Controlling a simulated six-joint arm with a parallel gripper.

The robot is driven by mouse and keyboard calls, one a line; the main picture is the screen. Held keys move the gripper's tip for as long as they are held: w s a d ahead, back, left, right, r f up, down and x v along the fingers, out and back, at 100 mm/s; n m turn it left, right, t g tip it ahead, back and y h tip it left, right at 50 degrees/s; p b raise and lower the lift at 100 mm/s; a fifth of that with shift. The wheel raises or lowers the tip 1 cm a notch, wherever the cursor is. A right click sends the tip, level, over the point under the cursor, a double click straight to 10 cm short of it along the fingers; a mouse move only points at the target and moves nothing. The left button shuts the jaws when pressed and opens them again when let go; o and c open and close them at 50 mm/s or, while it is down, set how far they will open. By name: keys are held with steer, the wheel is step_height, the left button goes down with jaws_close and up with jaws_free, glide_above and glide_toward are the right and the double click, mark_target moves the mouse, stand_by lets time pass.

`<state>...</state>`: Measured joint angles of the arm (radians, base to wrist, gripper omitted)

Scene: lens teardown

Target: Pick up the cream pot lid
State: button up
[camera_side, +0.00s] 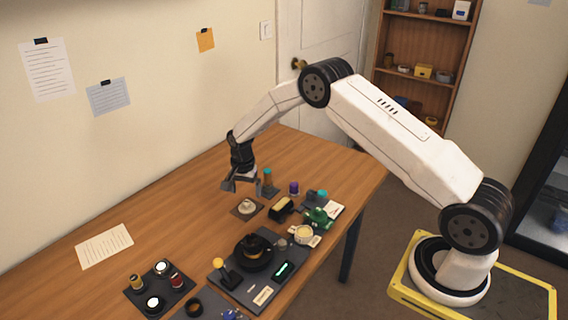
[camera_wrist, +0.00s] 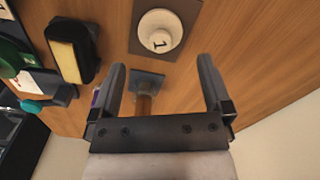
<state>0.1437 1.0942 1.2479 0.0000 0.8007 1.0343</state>
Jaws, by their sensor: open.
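A round cream piece marked "1" (camera_wrist: 160,30), which looks like the cream pot lid, sits on a dark square mat (camera_wrist: 181,12) at the top of the wrist view. In the side view, the cream piece (camera_side: 246,205) lies on its mat near the table's middle. My gripper (camera_side: 241,187) is above the table just beyond and above the piece. In the wrist view, my gripper (camera_wrist: 162,63) is open with nothing held. The piece lies ahead of the fingertips, roughly centred between them, and is not touched.
A teal-topped amber bottle (camera_side: 268,179) stands close to my gripper. A black block with a yellow top (camera_side: 283,206), a purple-capped jar (camera_side: 293,188) and a green item (camera_side: 318,216) are to the right. A grey work tray (camera_side: 225,280) lies in front.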

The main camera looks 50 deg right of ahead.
mark_target(246, 201)
steer(key=shift+f, duration=2.6)
steer(key=c, duration=1.1)
steer(key=shift+o, duration=0.2)
steer(key=shift+r, duration=0.15)
steer(key=shift+r, duration=0.75)
steer(key=s+a+r, duration=0.1)
steer(key=s+r, duration=1)
steer(key=s, duration=0.3)
steer(key=shift+a, duration=0.35)
steer(key=shift+r, duration=0.1)
